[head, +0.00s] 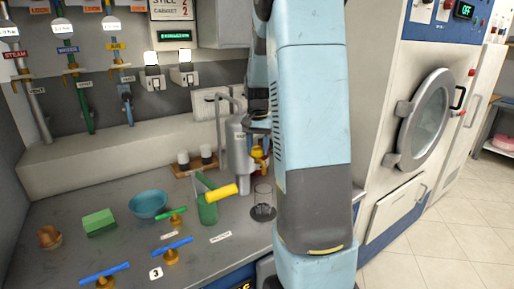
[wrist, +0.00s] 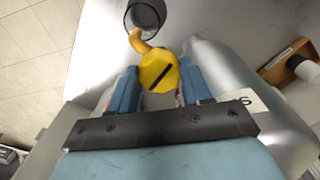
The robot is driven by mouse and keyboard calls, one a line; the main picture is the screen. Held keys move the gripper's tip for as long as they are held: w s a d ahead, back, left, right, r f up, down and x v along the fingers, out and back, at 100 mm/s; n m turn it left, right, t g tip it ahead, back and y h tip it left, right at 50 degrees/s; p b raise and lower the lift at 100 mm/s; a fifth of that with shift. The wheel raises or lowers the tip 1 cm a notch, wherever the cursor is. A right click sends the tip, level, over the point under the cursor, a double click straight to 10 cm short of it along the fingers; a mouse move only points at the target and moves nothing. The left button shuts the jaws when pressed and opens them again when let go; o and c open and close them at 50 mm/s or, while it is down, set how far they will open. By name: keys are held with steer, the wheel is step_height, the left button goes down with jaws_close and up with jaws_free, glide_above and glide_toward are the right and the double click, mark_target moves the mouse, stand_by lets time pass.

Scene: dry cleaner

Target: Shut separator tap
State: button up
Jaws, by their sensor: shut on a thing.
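The separator (head: 236,145) is a grey metal cylinder standing at the back of the counter. Its tap (head: 258,154) is on its right side, with yellow and red showing, partly behind my arm. In the head view my gripper is mostly hidden.
A clear glass (head: 263,200) stands on a drain below the tap. A green container (head: 208,208) and a yellow cylinder (head: 222,193) are left of it. A teal bowl (head: 148,204), a green sponge (head: 99,222) and blue-handled valves (head: 172,246) occupy the counter.

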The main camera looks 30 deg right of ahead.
mark_target(257, 148)
steer(key=o, duration=1)
steer(key=shift+o, duration=0.2)
step_height(257, 148, up, 14)
steer(key=shift+f, duration=0.15)
steer(key=shift+a, duration=0.1)
stand_by(0.4)
steer(key=s+a+n+t, duration=0.2)
steer(key=s+a+n, duration=0.2)
steer(key=s+a, duration=0.5)
steer(key=s+a+n+t, duration=0.3)
steer(key=s+a, duration=0.6)
steer(key=s, duration=0.7)
steer(key=shift+s+a+f+n+t, duration=0.15)
steer(key=shift+a+f+n+t, duration=0.15)
steer(key=shift+n, duration=0.5)
steer(key=shift+s+f, duration=0.25)
steer(key=shift+c, duration=0.3)
